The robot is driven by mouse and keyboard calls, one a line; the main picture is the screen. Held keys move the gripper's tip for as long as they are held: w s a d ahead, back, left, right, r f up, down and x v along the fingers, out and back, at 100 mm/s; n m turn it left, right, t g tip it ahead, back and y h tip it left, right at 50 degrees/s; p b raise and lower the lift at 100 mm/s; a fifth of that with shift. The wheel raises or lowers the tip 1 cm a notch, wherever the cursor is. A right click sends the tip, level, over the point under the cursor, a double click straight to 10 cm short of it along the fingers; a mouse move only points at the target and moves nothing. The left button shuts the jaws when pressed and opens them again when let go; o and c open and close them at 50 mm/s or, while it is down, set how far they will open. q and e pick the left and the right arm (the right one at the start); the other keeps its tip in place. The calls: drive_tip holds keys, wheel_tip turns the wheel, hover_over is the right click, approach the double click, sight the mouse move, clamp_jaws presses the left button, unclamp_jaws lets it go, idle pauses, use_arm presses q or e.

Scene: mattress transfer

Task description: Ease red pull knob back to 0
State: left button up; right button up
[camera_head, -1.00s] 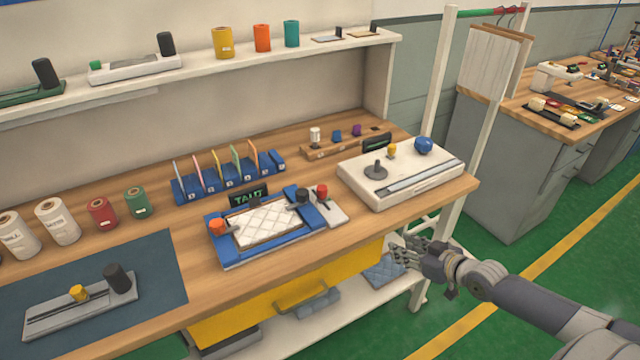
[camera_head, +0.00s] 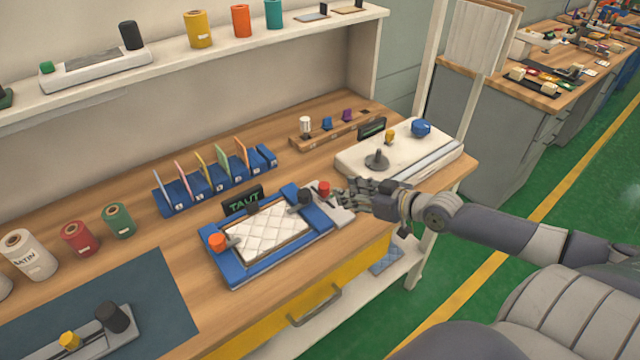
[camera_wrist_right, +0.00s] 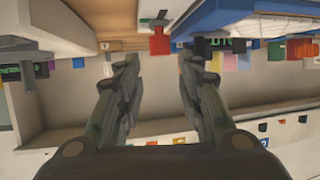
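The red pull knob (camera_head: 323,188) stands at the right end of the blue frame (camera_head: 222,273), which holds a white quilted mattress piece (camera_head: 262,230). A sign reading TAUT (camera_head: 243,201) stands behind the frame. My right gripper (camera_head: 343,190) is just right of the red knob in the head view, and the gap to it is hard to judge. In the right wrist view its two fingers are apart and empty (camera_wrist_right: 158,72), with the red knob (camera_wrist_right: 160,42) beyond the fingertips, between them. My left gripper is not in view.
A black knob (camera_head: 305,196) stands close left of the red one, and an orange knob (camera_head: 216,241) at the frame's left end. Bare wood lies before the frame.

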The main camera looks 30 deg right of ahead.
sight(326, 186)
drive_tip(key=shift+x, duration=1.1)
drive_tip(key=x, duration=0.3)
drive_tip(key=shift+r, duration=0.1)
drive_tip(key=shift+w, duration=0.35)
drive_tip(key=x, duration=0.3)
drive_tip(key=shift+w+a+f, duration=0.1)
drive_tip(key=shift+f, duration=0.2)
drive_tip(key=shift+w, duration=0.15)
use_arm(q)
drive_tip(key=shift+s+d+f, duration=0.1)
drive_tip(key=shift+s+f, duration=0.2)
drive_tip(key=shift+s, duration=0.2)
use_arm(e)
drive_tip(key=shift+a+f, duration=0.1)
drive_tip(key=shift+w, duration=0.1)
clamp_jaws()
